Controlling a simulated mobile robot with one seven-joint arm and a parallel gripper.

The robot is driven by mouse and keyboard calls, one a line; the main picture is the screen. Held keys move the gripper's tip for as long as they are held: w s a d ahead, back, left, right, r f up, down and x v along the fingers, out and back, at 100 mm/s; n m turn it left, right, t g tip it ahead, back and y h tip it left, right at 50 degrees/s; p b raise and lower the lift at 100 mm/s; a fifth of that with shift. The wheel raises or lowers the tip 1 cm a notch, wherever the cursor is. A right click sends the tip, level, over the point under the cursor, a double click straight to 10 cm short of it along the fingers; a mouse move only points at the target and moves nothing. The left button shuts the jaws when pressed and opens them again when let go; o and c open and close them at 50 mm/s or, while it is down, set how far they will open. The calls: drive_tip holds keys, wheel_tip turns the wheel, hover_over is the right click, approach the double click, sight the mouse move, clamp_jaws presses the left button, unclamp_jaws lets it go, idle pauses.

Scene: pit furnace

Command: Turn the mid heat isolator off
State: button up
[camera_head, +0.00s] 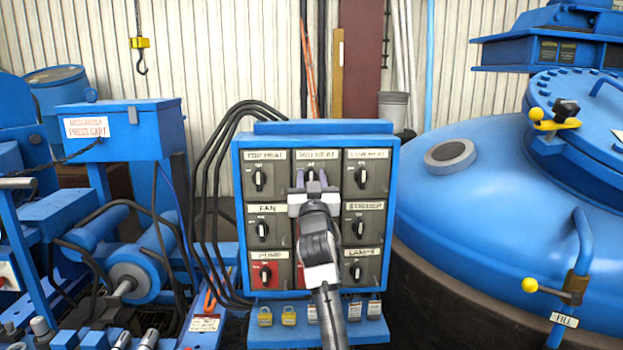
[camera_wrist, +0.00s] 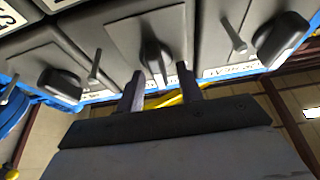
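The blue switch panel (camera_head: 318,128) holds rows of grey switch plates with black rotary knobs. The mid heat isolator (camera_head: 310,174) is in the middle of the top row, its label partly readable. Its knob looks about upright, though my gripper partly covers it. My gripper (camera_head: 311,182) is in front of this plate with its two fingers apart, one on each side of the knob. In the wrist view the knob (camera_wrist: 153,58) lies between and just beyond the fingertips of my open gripper (camera_wrist: 160,84). I cannot tell whether a finger touches it.
Top heat (camera_head: 258,179) and low heat (camera_head: 361,176) knobs flank it closely. My arm hides the middle switches below. A blue press cart (camera_head: 120,120) stands left, a large blue furnace vessel (camera_head: 480,200) right.

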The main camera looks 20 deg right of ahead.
drive_tip(key=shift+c, duration=0.3)
clamp_jaws()
